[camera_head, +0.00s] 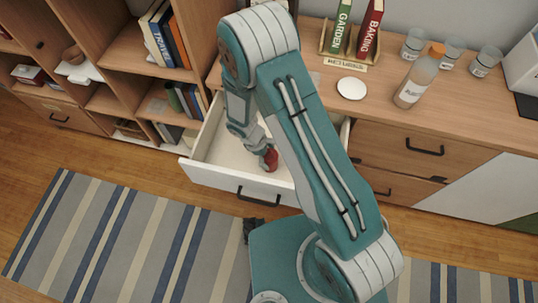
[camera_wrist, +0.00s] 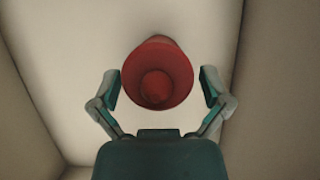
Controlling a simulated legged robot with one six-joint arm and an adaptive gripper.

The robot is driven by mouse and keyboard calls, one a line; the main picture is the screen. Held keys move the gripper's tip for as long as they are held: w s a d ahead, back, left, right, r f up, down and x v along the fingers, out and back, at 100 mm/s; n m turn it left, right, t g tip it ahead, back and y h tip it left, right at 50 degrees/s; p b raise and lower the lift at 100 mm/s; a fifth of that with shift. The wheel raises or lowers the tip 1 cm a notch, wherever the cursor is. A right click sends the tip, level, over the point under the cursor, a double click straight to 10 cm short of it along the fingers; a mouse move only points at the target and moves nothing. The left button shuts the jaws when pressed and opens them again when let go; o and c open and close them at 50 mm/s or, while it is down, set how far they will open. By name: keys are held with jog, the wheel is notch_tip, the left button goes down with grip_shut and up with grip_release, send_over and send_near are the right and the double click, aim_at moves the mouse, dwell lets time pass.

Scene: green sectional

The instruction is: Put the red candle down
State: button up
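The red candle (camera_head: 270,160) is inside the open white drawer (camera_head: 212,176), near its middle. In the wrist view the candle (camera_wrist: 157,62) shows as a round red form between my two fingers, with the pale drawer floor behind it. My gripper (camera_wrist: 161,87) is open around the candle. A narrow gap shows between the candle and each finger pad, wider on the right. In the head view my gripper (camera_head: 265,150) reaches down into the drawer, and my arm hides the drawer's right part. I cannot tell for sure whether the candle's base rests on the drawer floor.
The drawer walls stand around my gripper. On the cabinet top (camera_head: 310,75) are a bottle (camera_head: 412,82), several glass jars, a white disc (camera_head: 351,88) and a book stand (camera_head: 350,50). A bookshelf (camera_head: 125,50) stands left; a striped rug (camera_head: 120,240) covers the floor.

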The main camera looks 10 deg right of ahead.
jog(key=shift+d+r, duration=0.1)
jog(key=shift+r, duration=0.05)
jog(key=shift+w+r, duration=0.1)
jog(key=shift+r, duration=0.25)
notch_tip(320, 180, up, 22)
jog(key=w+f+m+t+y, duration=0.1)
jog(key=w+m+y, duration=0.1)
jog(key=m, duration=0.2)
jog(key=s+d+r+m+t+y, duration=0.1)
jog(key=s+d+r+m+t, duration=0.2)
jog(key=r, duration=0.7)
jog(key=s+d+r+m+t+y, duration=0.1)
jog(key=s+d+r+m+t, duration=0.2)
jog(key=s+d+r+m, duration=0.4)
jog(key=s+r, duration=0.3)
jog(key=s, duration=0.1)
jog(key=shift+s+d, duration=0.35)
jog(key=shift+d, duration=0.05)
